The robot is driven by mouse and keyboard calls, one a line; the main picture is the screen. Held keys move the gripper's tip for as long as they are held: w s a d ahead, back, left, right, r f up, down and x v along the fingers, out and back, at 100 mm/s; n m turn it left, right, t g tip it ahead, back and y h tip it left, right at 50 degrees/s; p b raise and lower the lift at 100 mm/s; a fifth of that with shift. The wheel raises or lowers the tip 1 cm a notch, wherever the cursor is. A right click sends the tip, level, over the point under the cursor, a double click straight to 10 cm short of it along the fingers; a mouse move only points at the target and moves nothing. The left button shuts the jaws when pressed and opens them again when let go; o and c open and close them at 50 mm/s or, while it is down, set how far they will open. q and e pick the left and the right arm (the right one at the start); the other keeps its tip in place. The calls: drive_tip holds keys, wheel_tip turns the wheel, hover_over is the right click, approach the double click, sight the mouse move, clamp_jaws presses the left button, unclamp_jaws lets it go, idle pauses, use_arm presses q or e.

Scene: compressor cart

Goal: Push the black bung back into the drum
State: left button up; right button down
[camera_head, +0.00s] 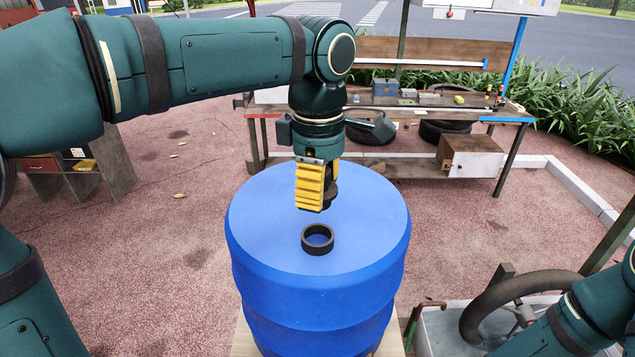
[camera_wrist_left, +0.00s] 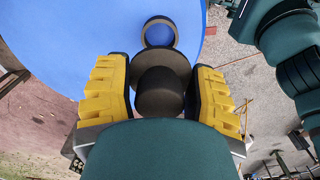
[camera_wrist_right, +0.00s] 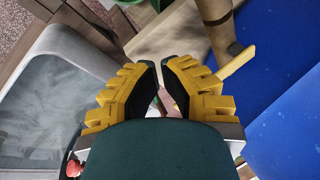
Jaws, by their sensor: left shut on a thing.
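The blue drum (camera_head: 260,225) stands upright in front of me. A dark ring-shaped collar (camera_head: 318,250) sits on its lid around the opening; it also shows in the left wrist view (camera_wrist_left: 174,24). My left gripper (camera_head: 316,205) is shut on the black bung (camera_wrist_left: 158,92), a round dark piece with a wider flange. It holds the bung above the lid, apart from the collar and just behind it in the head view. The yellow fingers partly hide the bung there. My right gripper (camera_wrist_right: 160,75) has its fingertips close together with nothing clearly between them.
A grey tub (camera_head: 455,325) with a dark curved hose or tyre (camera_head: 515,300) is at the lower right, near my right arm. A workbench (camera_head: 440,108) with small items and tyres stands behind the drum. The drum's lid is otherwise clear.

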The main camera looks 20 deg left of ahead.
use_arm(q)
drive_tip(key=shift+f, duration=0.1)
drive_tip(key=b, duration=0.4)
hover_over(318, 244)
drive_tip(key=shift+f, duration=2.8)
drive_tip(key=shift+p, duration=0.35)
drive_tip(key=shift+f+b, duration=1.15)
drive_tip(key=shift+f, duration=0.55)
drive_tip(key=o, duration=1.1)
drive_tip(key=shift+o, duration=0.2)
wheel_tip(318, 244, up, 12)
drive_tip(key=shift+r, duration=0.1)
